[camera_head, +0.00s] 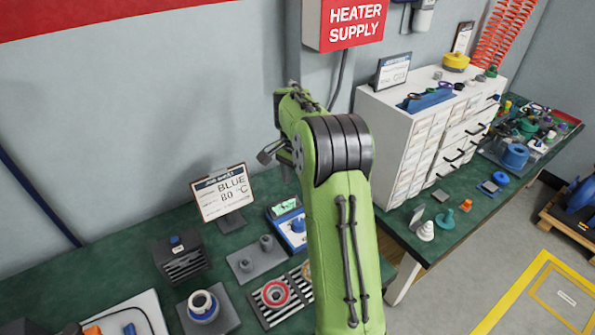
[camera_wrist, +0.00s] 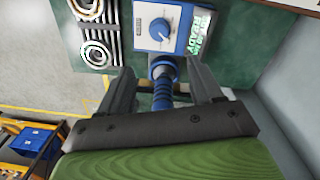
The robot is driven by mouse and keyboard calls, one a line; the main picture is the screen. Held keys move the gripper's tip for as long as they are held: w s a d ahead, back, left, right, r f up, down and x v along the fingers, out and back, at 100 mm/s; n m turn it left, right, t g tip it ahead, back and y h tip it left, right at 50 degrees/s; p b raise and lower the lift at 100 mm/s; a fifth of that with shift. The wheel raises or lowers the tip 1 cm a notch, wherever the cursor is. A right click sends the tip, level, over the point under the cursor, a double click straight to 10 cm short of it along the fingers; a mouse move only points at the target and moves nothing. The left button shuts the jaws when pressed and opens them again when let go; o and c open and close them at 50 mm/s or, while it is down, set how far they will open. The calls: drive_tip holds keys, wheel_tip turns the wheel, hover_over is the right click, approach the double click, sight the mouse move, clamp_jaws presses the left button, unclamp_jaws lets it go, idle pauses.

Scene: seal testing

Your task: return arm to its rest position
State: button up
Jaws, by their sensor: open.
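My green arm (camera_head: 340,190) rises through the middle of the head view and bends at a dark joint. My gripper (camera_head: 272,155) is at its far end, above the bench and partly hidden by the arm. In the wrist view my gripper (camera_wrist: 160,82) has its two dark fingers spread apart. A blue ribbed part (camera_wrist: 162,88) shows between the fingers, below a blue and white device with a dial (camera_wrist: 160,30). I cannot tell how far it is from the fingers.
The green bench (camera_head: 130,240) holds a sign (camera_head: 222,193), a blue device (camera_head: 289,222), a grey plate with pegs (camera_head: 255,258) and striped ring blocks (camera_head: 275,297). A white drawer cabinet (camera_head: 400,125) stands right of my arm. A red heater supply box (camera_head: 345,24) hangs on the wall.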

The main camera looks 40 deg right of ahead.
drive_tip(key=shift+r, duration=0.65)
drive_tip(key=s+a+r+n+t+h, duration=0.1)
drive_tip(key=s+a+r+n+t, duration=0.1)
drive_tip(key=s+a+r+n, duration=0.75)
drive_tip(key=s+a+n+t+y, duration=0.1)
drive_tip(key=s+a+n+t, duration=0.3)
drive_tip(key=s+a, duration=0.7)
drive_tip(key=s+n, duration=0.2)
drive_tip(key=s, duration=0.1)
drive_tip(key=shift+s+f+p, duration=0.15)
drive_tip(key=shift+s+p, duration=0.2)
